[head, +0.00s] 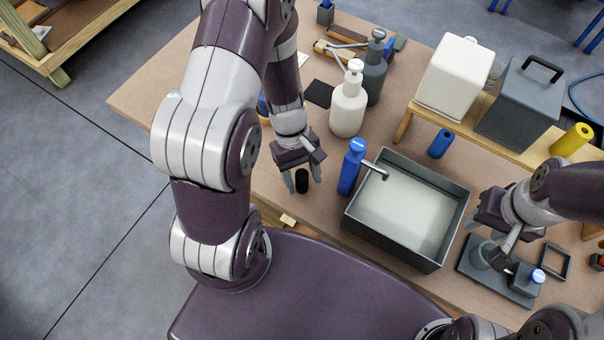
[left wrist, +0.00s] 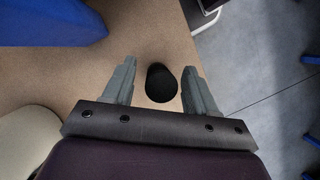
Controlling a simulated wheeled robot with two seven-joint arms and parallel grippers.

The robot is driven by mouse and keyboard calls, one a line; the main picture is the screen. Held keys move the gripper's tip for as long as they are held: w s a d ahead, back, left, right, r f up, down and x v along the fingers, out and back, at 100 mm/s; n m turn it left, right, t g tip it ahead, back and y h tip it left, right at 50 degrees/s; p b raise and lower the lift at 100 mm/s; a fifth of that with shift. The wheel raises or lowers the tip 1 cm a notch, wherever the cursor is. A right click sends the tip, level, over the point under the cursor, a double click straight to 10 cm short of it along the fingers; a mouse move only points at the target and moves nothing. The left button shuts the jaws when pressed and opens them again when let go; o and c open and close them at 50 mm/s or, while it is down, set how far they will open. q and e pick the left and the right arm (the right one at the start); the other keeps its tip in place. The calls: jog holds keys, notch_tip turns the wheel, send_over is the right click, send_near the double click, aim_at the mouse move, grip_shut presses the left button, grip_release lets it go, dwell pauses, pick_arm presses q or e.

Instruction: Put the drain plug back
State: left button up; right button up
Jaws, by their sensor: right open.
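A small black cylinder (head: 302,181), which looks like the drain plug, stands on the brown table left of the blue bottle. My left gripper (head: 303,178) points down over it with its fingers open. In the left wrist view the black plug (left wrist: 161,84) sits between the two spread fingers (left wrist: 160,85), with gaps on both sides. The grey basin (head: 461,212) holds a pale, whitish content with a metal spout above its left edge. No drain hole shows in it. My right gripper (head: 490,232) is open, right of the basin, above a dark grey base plate (head: 520,297).
A blue bottle (head: 351,168) stands between the plug and the basin. A white bottle (head: 348,107) and a grey bottle (head: 374,70) stand behind. A wooden shelf (head: 405,124) carries a white canister (head: 452,77) and a dark box (head: 520,103). The table's front edge is close to the plug.

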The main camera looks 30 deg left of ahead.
pick_arm(q)
jog(key=shift+r, duration=0.3)
notch_tip(320, 180, up, 12)
jog(key=m+t+y, duration=0.3)
jog(key=m+t, duration=0.1)
jog(key=m, duration=0.6)
jog(key=shift+w+a+r+m+y, duration=0.25)
jog(key=shift+w+a+m+y, duration=0.05)
jog(key=shift+w, duration=0.1)
jog(key=shift+s, duration=0.1)
